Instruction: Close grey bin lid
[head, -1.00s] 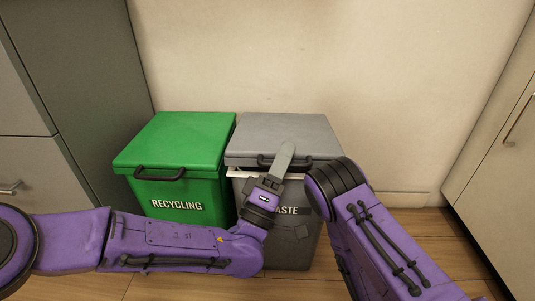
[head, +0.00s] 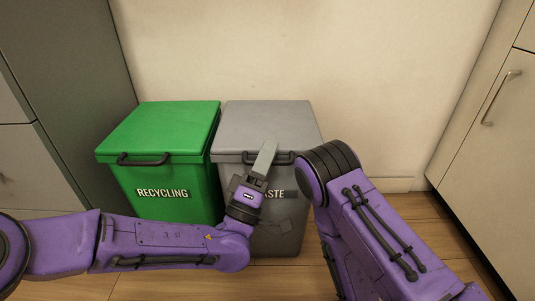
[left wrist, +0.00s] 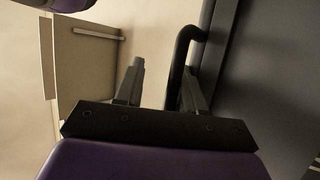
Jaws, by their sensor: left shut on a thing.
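The grey waste bin (head: 285,215) stands against the wall, its label partly hidden by my left gripper. Its grey lid (head: 268,125) lies flat on the bin, with no gap visible along the front edge. A black handle (head: 284,157) sits on the lid's front. My left gripper (head: 264,160) is at that handle and shut on it. In the left wrist view, the handle (left wrist: 178,60) passes beside the right-hand finger of my left gripper (left wrist: 162,88). My right arm shows at the right of the head view, but its gripper is out of sight.
A green recycling bin (head: 165,185) with its lid down stands directly left of the grey bin. A grey cabinet (head: 70,100) stands at the left, and a pale cabinet (head: 480,130) at the right. The wooden floor (head: 420,215) between the bin and the right cabinet is clear.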

